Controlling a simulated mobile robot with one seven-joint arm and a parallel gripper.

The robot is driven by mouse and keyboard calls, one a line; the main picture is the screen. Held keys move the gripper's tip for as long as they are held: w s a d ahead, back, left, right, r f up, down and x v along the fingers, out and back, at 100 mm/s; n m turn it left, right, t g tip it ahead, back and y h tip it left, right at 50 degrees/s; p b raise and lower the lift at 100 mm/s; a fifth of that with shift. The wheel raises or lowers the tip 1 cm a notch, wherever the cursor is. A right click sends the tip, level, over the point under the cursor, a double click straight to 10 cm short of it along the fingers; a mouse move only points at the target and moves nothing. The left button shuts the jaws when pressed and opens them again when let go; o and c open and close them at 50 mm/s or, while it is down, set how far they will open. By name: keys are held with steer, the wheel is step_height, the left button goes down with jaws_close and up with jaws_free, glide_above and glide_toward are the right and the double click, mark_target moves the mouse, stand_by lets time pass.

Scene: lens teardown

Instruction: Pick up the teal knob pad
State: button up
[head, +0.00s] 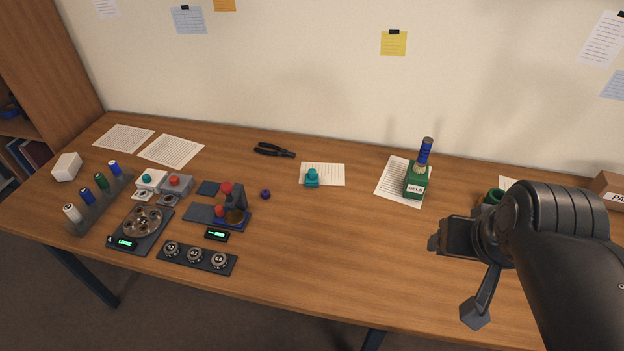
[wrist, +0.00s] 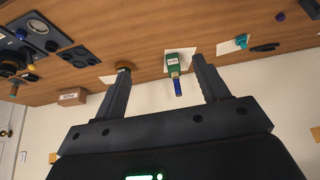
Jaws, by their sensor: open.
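The teal knob pad (head: 312,178) is a small block with a raised knob. It sits on a lined paper sheet (head: 335,174) towards the back middle of the table. It also shows small near the top right of the wrist view (wrist: 241,40). My gripper (wrist: 160,66) is open, with nothing between its two fingers. In the head view it is at the right, above the table's front part, well to the right of the pad and apart from it.
A green bottle with a blue top (head: 415,183) stands between the pad and my arm. Black pliers (head: 273,150) lie left of the pad, and a small purple piece (head: 265,194) is nearer. Devices fill the table's left side. The front middle is clear.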

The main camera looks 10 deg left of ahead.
steer(key=n+g+y, duration=0.2)
steer(key=n, duration=0.3)
glide_above(313, 171)
steer(key=s+d, duration=0.1)
steer(key=s, duration=0.2)
step_height(313, 171, down, 19)
steer(key=shift+t, duration=0.3)
steer(key=shift+d+x, duration=0.2)
steer(key=shift+x, duration=4.65)
steer(key=shift+s+f, duration=0.1)
steer(key=shift+s, duration=0.05)
steer(key=shift+c, duration=0.2)
